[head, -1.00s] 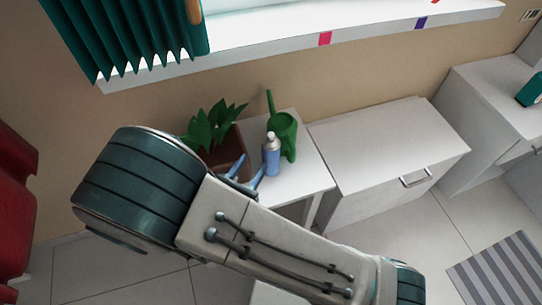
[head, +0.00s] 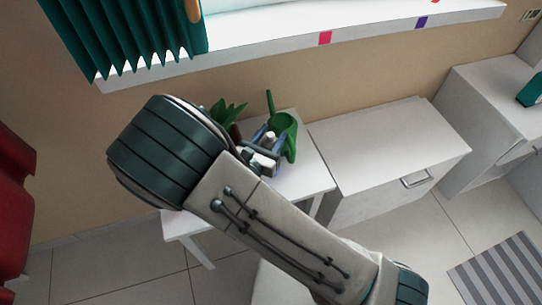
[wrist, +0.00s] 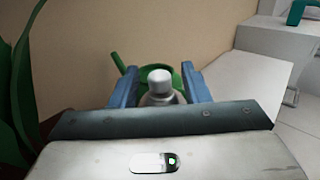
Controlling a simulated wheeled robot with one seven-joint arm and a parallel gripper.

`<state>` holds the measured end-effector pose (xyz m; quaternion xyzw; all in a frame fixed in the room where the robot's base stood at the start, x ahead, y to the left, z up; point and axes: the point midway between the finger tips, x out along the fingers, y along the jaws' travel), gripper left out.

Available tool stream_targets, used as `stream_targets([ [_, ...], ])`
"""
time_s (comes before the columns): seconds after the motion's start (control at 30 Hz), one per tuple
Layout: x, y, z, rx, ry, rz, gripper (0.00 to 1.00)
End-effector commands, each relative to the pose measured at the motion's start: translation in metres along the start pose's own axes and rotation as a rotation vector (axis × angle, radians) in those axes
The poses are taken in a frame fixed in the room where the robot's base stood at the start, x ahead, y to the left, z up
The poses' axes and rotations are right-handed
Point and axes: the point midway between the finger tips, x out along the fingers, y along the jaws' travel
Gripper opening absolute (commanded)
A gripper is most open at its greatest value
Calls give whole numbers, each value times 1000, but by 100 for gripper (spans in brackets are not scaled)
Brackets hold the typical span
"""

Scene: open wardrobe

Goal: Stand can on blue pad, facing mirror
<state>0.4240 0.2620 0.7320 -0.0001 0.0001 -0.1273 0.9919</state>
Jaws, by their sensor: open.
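A green watering can (head: 285,128) stands on a small white table (head: 312,178). In front of it is a bottle with a pale cap (head: 270,136), its body mostly hidden by my gripper. My gripper (head: 267,143) is open, its blue fingers on either side of the bottle. In the wrist view the bottle cap (wrist: 160,78) shows between the fingers, with the watering can (wrist: 189,73) just behind. I cannot tell whether the fingers touch the bottle. A blue-violet patch (head: 421,22) is on the white window sill. No mirror is recognisable.
A leafy plant (head: 228,115) stands left of the bottle, partly behind my arm. A pink patch (head: 325,38) is on the sill (head: 260,45). A green curtain (head: 130,40) hangs at left. A white cabinet (head: 385,145) with a clear top stands right of the table.

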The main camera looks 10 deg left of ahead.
Motion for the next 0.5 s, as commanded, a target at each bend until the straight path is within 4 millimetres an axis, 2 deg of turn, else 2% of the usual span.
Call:
stream_targets([
  [0.07,0,0,0,0,0,0,42],
  [0.1,0,0,0,0,0,0,37],
  [0.23,0,0,0,0,0,0,0],
  [0.5,-1,0,0,0,1,1,0],
])
